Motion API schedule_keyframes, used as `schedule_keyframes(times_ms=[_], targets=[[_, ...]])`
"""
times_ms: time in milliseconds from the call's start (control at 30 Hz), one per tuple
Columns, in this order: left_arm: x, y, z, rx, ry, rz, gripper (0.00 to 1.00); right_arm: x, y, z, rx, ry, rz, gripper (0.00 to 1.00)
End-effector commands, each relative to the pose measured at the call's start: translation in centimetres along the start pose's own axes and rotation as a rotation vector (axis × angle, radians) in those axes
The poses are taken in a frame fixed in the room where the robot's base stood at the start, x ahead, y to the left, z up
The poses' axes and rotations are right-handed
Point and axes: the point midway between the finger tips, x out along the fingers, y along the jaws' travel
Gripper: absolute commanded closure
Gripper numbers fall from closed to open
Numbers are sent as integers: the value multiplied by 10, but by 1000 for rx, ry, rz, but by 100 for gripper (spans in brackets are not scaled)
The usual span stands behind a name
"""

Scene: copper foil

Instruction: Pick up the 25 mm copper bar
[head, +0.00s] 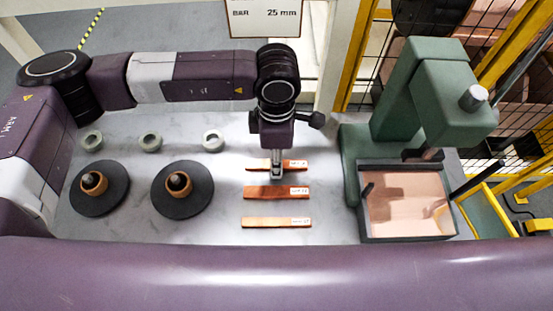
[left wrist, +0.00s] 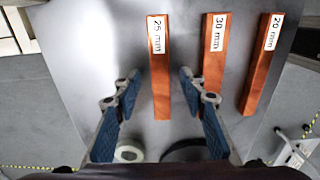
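The 25 mm copper bar (left wrist: 160,75) lies flat, with its white label at the far end in the left wrist view. In the head view it is the farthest of three bars (head: 257,163), partly hidden by my left gripper (head: 277,176). My left gripper also shows in the left wrist view (left wrist: 160,90); its two blue-padded fingers are apart, one on each side of the bar, with nothing held. It appears to be above the bar; the exact height is unclear. My right gripper is not in view.
The 30 mm bar (left wrist: 213,60) lies close beside, then the 20 mm bar (left wrist: 262,70). Rings (head: 213,141) and dark discs (head: 183,204) stand to the left. A green press (head: 425,95) with a copper-coloured plate (head: 405,205) stands right. A sign (head: 265,15) reads 25 mm.

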Motion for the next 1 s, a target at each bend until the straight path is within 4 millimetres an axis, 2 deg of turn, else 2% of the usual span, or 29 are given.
schedule_keyframes(times_ms=[100, 300, 667, 1000], targets=[[8, 0, 0, 0, -1, -1, 62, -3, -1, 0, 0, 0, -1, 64], [9, 0, 0, 1, -1, 0, 62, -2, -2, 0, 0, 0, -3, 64], [8, 0, 0, 1, -2, 0, 100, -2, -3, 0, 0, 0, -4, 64], [7, 0, 1, 1, -3, 1, 100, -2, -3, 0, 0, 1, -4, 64]])
